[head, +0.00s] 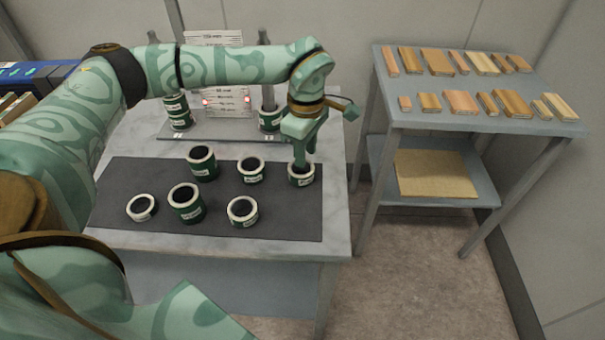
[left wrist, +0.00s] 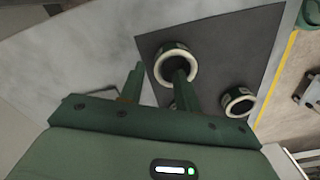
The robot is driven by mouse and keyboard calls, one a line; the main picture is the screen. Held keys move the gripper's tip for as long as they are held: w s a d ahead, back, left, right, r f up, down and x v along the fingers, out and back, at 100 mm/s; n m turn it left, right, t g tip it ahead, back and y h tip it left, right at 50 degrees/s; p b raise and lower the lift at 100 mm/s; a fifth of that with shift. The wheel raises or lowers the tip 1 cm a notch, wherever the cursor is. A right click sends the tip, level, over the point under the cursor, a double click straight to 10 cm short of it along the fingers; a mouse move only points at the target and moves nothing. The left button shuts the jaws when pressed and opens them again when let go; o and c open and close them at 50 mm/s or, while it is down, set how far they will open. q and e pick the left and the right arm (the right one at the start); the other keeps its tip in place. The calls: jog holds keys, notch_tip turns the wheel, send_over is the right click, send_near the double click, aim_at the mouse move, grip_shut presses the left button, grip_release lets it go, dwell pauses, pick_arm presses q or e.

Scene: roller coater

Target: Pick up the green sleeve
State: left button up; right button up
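Several short green sleeves with pale rims stand on a dark mat (head: 222,226). The sleeve at the mat's right end (head: 301,180) is directly below my left gripper (head: 301,162), whose fingers point down and partly hide it. In the left wrist view, the fingers of my left gripper (left wrist: 157,85) are spread apart. One finger overlaps the opening of a sleeve (left wrist: 163,54); the other is outside its rim. I cannot tell whether either finger touches it. My right gripper is in neither view.
Other sleeves stand nearby, including one at the back (head: 202,163) and one at the front right (head: 242,211). Behind them is a rack with posts (head: 268,75) bearing stacked sleeves (head: 178,112). A shelf table (head: 480,122) with wooden blocks stands at right.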

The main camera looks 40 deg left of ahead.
aim_at(307, 160)
pick_arm(q)
jog(key=f, duration=0.3)
jog(key=shift+w+f+b, duration=0.25)
jog(key=shift+b, duration=0.15)
jog(key=shift+f, duration=0.3)
jog(key=shift+r, duration=0.2)
grip_shut()
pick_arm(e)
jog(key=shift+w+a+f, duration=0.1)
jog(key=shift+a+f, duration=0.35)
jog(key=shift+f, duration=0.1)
pick_arm(q)
jog(key=shift+r, duration=0.1)
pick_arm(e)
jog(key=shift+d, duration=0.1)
